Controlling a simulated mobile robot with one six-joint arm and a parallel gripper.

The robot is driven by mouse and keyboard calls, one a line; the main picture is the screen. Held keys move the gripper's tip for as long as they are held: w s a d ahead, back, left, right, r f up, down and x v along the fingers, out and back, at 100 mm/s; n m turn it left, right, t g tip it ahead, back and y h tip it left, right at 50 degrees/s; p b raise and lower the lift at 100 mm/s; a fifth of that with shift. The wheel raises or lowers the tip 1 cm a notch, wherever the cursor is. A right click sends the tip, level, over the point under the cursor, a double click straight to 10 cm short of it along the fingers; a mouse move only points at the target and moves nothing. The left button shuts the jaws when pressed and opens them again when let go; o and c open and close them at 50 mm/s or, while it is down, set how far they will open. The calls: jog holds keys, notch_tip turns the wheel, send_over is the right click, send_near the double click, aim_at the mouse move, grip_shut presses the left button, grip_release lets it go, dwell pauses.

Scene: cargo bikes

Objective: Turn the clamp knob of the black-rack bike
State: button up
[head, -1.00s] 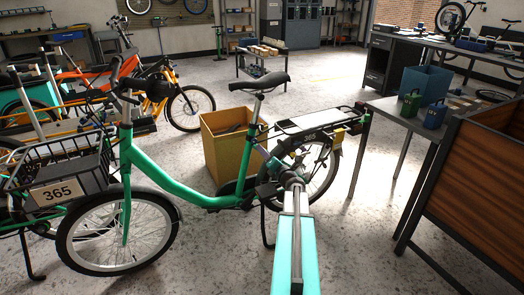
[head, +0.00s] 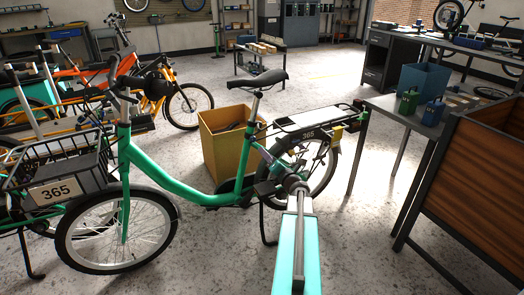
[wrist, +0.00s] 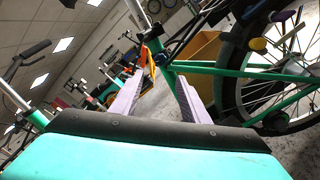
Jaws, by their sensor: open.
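The black-rack bike has a green frame and a black rear rack (head: 310,122) marked 365, standing in the middle of the head view. Its black saddle (head: 258,79) and silver seat post are left of the rack. In the wrist view its green frame (wrist: 230,70) crosses the right side. A small yellow rounded part (wrist: 258,45) shows near the rear wheel; I cannot tell whether it is the clamp knob. My gripper (wrist: 159,85) is open, with two pale fingers apart and nothing seen held. In the head view it reaches toward the frame below the saddle, partly hidden by my wrist.
A yellow box (head: 225,150) stands behind the bike. A second bike's black basket (head: 60,165) with a 365 plate is at left. Open floor lies between bike and bench.

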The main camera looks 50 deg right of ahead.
aim_at(254, 139)
jog(key=n+b, duration=0.9)
jog(key=b, duration=0.3)
jog(key=shift+s+n+b, duration=0.15)
jog(key=shift+n+b, duration=0.15)
jog(key=shift+b, duration=0.1)
jog(key=b, duration=0.3)
jog(key=shift+b+x, duration=2.35)
jog(key=shift+x, duration=4.45)
jog(key=shift+r, duration=0.15)
jog(key=shift+c, duration=0.3)
grip_shut()
